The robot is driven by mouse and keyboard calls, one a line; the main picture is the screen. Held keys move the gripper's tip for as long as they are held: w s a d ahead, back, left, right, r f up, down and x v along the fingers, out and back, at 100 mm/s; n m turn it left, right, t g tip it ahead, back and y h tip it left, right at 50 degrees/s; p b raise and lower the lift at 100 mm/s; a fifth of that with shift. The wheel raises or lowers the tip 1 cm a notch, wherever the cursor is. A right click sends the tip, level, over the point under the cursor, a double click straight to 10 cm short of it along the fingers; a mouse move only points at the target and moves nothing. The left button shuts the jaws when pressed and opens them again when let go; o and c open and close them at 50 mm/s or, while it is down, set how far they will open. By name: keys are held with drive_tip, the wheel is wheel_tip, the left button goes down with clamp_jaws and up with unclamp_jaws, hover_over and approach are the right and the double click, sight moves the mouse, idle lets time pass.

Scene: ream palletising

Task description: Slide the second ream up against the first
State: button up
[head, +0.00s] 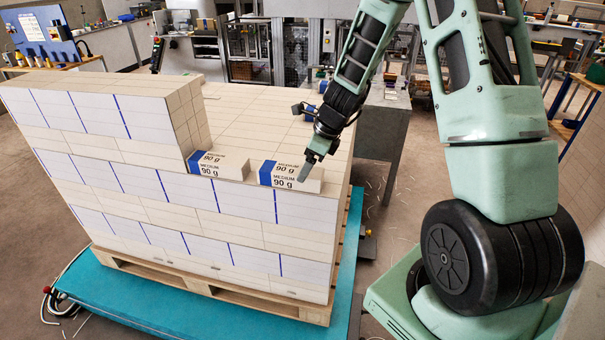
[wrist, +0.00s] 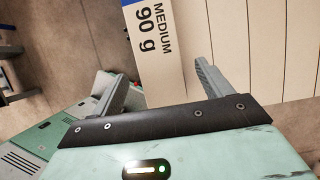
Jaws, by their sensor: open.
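The second ream (head: 312,181), white with a blue end and "MEDIUM 90 g" print, lies flat on the stack's lower top near its front right corner. The first ream (head: 232,166), with the same print, lies to its left, next to the higher block of reams. A narrow gap shows between the two. My gripper (head: 307,165) is at the second ream's right part, fingers pointing down. In the wrist view the second ream (wrist: 165,60) shows between the open, spread fingers (wrist: 162,78). Contact cannot be told.
The higher block of reams (head: 90,110) stands left of the first ream. The stack stands on a wooden pallet (head: 255,300) over a teal platform (head: 150,300). A grey table (head: 385,125) stands behind at right.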

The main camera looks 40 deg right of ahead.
sight(289, 169)
drive_tip(key=shift+x, duration=2)
drive_tip(key=c, duration=1.4)
drive_tip(key=shift+w+a+p, duration=0.4)
drive_tip(key=shift+w, duration=0.15)
drive_tip(key=shift+c, duration=0.2)
drive_tip(key=shift+w+a+r, duration=0.1)
drive_tip(key=shift+w+a, duration=0.1)
drive_tip(key=shift+w, duration=0.1)
drive_tip(key=shift+w+a+p, duration=0.25)
drive_tip(key=shift+p, duration=0.15)
drive_tip(key=shift+w+a, duration=0.2)
drive_tip(key=shift+w, duration=0.1)
drive_tip(key=shift+w+a+p, duration=0.1)
drive_tip(key=shift+w+p, duration=0.1)
drive_tip(key=shift+p, duration=0.1)
drive_tip(key=o, duration=1.4)
